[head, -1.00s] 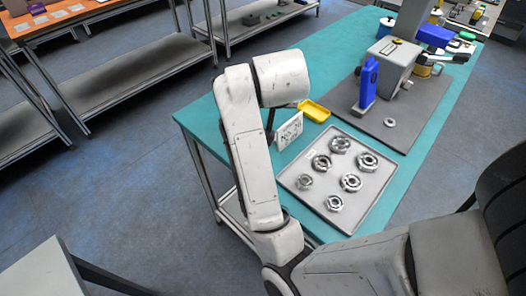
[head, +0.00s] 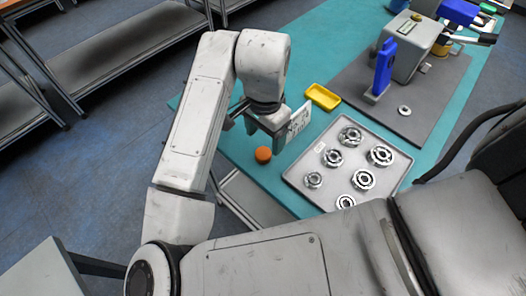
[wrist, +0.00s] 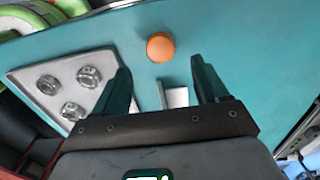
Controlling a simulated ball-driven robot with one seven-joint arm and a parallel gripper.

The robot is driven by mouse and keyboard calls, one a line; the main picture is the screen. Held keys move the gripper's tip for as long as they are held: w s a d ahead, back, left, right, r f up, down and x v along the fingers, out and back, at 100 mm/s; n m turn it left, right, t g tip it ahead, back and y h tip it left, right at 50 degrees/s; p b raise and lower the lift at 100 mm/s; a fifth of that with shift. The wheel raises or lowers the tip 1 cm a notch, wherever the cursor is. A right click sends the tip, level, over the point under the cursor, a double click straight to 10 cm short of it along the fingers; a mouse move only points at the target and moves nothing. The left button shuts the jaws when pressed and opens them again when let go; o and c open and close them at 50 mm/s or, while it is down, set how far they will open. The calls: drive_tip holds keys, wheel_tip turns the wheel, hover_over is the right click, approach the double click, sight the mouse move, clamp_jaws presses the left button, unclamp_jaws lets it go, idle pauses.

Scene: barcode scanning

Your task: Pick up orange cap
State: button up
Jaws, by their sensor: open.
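The orange cap (head: 263,155) stands on the teal table top (head: 240,170) near its left edge, left of the tray. It also shows in the wrist view (wrist: 160,46), beyond my fingertips and roughly centred between them. My gripper (wrist: 163,75) is open and empty, with its two dark fingers apart. I cannot tell the exact height of the fingers above the table.
A grey tray (head: 328,194) with several metal rings lies right of the cap. A white printed card (head: 300,118) stands close to my gripper. A yellow dish (head: 323,97) lies behind. A blue upright part (head: 384,67) stands on a grey mat (head: 350,80).

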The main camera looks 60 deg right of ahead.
sight(263, 153)
drive_tip(key=shift+w+a+f+p, duration=0.15)
drive_tip(key=shift+f+p, duration=0.1)
drive_tip(key=shift+f, duration=1.35)
drive_tip(key=shift+s+a+f+p, duration=0.1)
drive_tip(key=shift+f+p, duration=0.15)
drive_tip(key=shift+f, duration=1.35)
drive_tip(key=c, duration=1.1)
drive_tip(key=shift+r, duration=0.1)
